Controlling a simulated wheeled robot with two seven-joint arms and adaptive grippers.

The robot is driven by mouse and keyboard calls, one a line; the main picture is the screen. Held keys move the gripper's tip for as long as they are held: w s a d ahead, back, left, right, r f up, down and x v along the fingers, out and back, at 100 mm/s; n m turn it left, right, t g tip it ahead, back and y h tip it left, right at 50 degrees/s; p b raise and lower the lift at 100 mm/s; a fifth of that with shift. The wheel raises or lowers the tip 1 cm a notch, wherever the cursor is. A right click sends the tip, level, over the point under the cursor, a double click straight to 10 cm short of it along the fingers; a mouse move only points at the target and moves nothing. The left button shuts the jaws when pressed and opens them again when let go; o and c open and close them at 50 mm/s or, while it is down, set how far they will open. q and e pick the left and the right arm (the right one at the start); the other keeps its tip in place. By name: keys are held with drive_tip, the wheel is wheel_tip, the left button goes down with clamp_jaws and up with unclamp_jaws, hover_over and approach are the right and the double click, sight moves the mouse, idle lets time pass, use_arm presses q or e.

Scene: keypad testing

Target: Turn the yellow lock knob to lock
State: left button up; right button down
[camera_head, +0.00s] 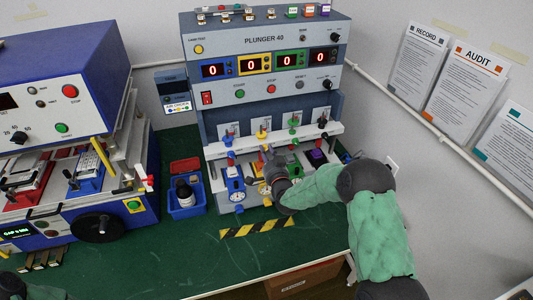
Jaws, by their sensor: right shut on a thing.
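The Plunger 40 machine (264,41) stands at the back of the green bench, with blue, yellow, green and purple stations in a row. My right gripper (268,178) reaches in from the right, low at the yellow station (264,189). It is shut on the yellow lock knob, which its dark fingers and wrist mostly hide. I cannot tell which way the knob is turned. Only part of my left arm shows at the bottom left corner; its gripper is out of view.
A blue bin (186,199) with a dark bottle stands left of the machine. A blue and white machine (66,110) fills the left side. A yellow-black striped strip (257,229) lies in front. The bench's front middle is clear.

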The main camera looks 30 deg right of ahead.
drive_tip(key=shift+n+b, duration=0.3)
drive_tip(key=shift+b, duration=0.05)
drive_tip(key=n+b, duration=1.2)
drive_tip(key=n, duration=0.5)
drive_tip(key=shift+r+b, duration=0.1)
drive_tip(key=shift+b, duration=0.3)
drive_tip(key=shift+n, duration=0.3)
drive_tip(key=c, duration=1)
unclamp_jaws()
drive_tip(key=shift+c, duration=0.2)
drive_tip(key=shift+s, duration=0.1)
